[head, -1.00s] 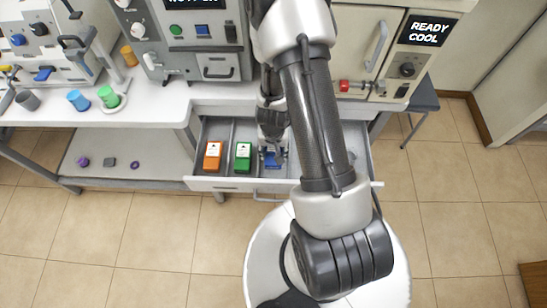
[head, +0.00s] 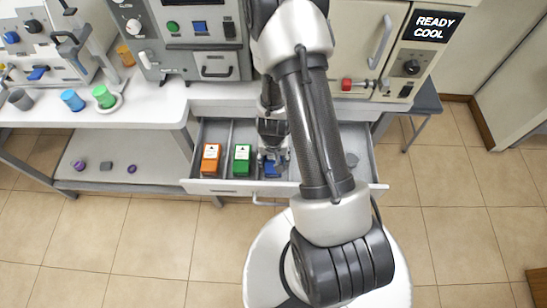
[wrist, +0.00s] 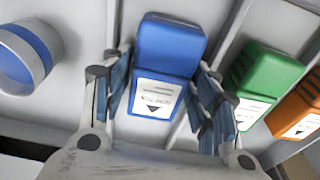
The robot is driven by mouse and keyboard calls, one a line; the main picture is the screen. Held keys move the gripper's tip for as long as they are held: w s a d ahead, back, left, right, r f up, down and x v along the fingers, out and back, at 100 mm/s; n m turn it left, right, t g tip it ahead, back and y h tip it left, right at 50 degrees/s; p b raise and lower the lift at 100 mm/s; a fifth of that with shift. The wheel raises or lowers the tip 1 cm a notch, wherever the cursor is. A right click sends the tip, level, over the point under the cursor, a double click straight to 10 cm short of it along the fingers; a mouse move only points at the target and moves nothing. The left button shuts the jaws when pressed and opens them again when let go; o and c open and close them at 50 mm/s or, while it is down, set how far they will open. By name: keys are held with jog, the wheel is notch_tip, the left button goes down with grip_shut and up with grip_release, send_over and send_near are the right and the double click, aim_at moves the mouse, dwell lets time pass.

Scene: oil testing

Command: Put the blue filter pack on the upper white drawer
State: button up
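The blue filter pack (head: 272,170) stands in the pulled-out drawer (head: 230,186), to the right of the green pack, partly hidden by my gripper in the head view. In the wrist view the blue pack (wrist: 168,62) has a white label facing me. My gripper (wrist: 160,100) is open, with one finger on each side of the blue pack; firm contact cannot be made out. My gripper (head: 273,155) is low over the drawer in the head view. A closed white drawer front (head: 237,108) shows above the open drawer, under the worktop.
A green pack (head: 242,158) and an orange pack (head: 211,158) stand in the drawer to the left, with dividers between. Machines stand on the worktop (head: 150,100) behind.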

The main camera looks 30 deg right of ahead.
jog(key=shift+r, duration=0.1)
notch_tip(320, 180, up, 12)
jog(key=s+p, duration=0.1)
jog(key=p, duration=0.9)
notch_tip(320, 180, up, 12)
jog(key=n+t+y, duration=0.1)
jog(key=n, duration=0.1)
send_over(273, 162)
jog(key=w+a, duration=0.3)
jog(key=a, duration=0.1)
jog(key=s+a+r+n+t, duration=0.15)
jog(key=a+r, duration=0.35)
jog(key=r, duration=0.7)
jog(key=s+a+r+n, duration=0.1)
jog(key=s+r+n, duration=0.2)
jog(key=s+r, duration=0.9)
jog(key=s+t, duration=0.1)
jog(key=s, duration=0.1)
jog(key=shift+s, duration=0.3)
jog(key=shift+a+r, duration=0.1)
